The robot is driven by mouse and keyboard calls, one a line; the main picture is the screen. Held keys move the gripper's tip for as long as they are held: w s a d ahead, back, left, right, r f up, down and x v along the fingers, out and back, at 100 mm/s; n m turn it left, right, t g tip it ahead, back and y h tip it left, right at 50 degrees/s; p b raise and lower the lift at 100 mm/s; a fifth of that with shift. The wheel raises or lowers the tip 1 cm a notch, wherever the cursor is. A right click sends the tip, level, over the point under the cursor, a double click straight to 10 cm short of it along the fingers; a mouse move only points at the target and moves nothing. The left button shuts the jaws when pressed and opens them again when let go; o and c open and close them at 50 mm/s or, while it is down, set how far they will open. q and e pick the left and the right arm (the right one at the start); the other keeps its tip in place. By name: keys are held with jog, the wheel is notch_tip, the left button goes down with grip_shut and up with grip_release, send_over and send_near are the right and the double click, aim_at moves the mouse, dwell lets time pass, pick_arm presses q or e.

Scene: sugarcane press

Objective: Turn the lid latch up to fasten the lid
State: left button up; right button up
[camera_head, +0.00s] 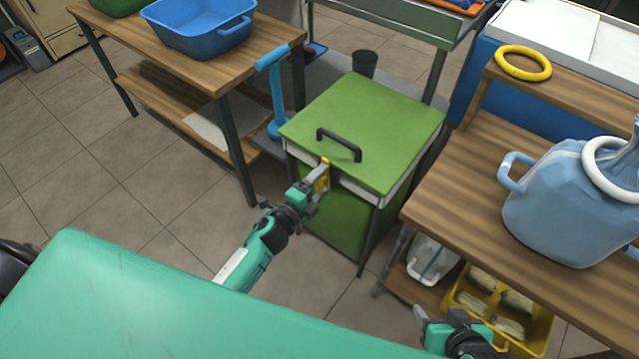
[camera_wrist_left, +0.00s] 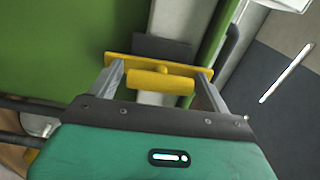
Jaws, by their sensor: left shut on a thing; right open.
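The green box's lid (camera_head: 375,125) lies closed on top, with a black handle (camera_head: 338,146). A yellow lid latch (camera_head: 322,176) is at the front edge of the box, mostly covered by my left gripper (camera_head: 318,180). That gripper is shut on the latch. My right gripper (camera_head: 420,322) is at the bottom right, away from the box, open.
A wooden table (camera_head: 262,42) with a blue basin (camera_head: 203,28) stands at the left. A wooden counter (camera_head: 465,185) at the right holds a large blue jug (camera_head: 565,205). Below it is a yellow crate (camera_head: 545,330). Open floor (camera_head: 120,190) lies left of the box.

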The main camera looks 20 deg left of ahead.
pick_arm(q)
jog(key=shift+m, duration=0.4)
jog(key=o, duration=0.9)
jog(key=shift+s, duration=0.1)
jog(key=v, duration=1.3)
jog(key=shift+s, duration=0.35)
jog(key=shift+a, duration=0.1)
